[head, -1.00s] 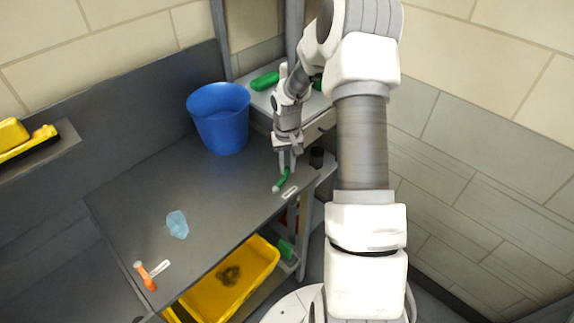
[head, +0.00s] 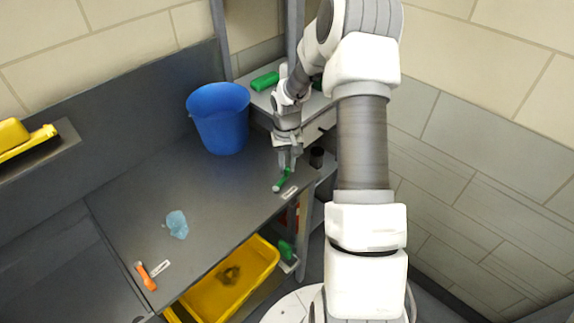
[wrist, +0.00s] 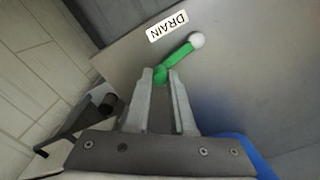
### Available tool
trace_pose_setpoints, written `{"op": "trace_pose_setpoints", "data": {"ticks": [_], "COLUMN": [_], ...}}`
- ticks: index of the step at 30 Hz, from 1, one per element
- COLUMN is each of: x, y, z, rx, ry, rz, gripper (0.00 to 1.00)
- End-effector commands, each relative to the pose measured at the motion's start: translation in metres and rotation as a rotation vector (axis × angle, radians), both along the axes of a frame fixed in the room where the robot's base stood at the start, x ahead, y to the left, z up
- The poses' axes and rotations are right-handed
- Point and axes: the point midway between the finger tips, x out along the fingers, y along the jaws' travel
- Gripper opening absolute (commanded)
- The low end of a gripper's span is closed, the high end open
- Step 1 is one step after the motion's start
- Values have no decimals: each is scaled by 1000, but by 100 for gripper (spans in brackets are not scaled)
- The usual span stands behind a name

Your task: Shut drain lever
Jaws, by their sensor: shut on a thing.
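The drain lever (head: 283,180) is a green handle with a white end, on the grey counter near its right edge. In the wrist view the green lever (wrist: 181,56) points away from my fingers toward the upper right, with its white ball end beside the DRAIN label (wrist: 167,26). My gripper (head: 287,168) is down at the counter, shut on the green lever near its inner end. In the wrist view my two fingertips (wrist: 161,75) stand on either side of that green end, partly hiding it.
A blue bucket (head: 220,120) stands behind and left of my gripper. A black cup-like part (head: 317,157) is just right. An orange lever (head: 146,275) and a pale blue crumpled item (head: 176,224) are on the counter's left part. A yellow bin (head: 218,290) sits below the front edge.

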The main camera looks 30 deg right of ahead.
Motion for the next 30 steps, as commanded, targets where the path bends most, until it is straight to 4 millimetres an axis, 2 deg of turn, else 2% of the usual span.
{"op": "trace_pose_setpoints", "data": {"ticks": [8,18,26,27,30], "x": [0,-11,-11,-12,-11], "y": [0,-5,-5,-5,-6], "z": [0,0,1,1,0], "rx": [0,-1,0,0,0], "ry": [-1,-2,0,0,0], "rz": [-6,-207,-212,-212,-212], "gripper": [0,0,0,28,46]}}
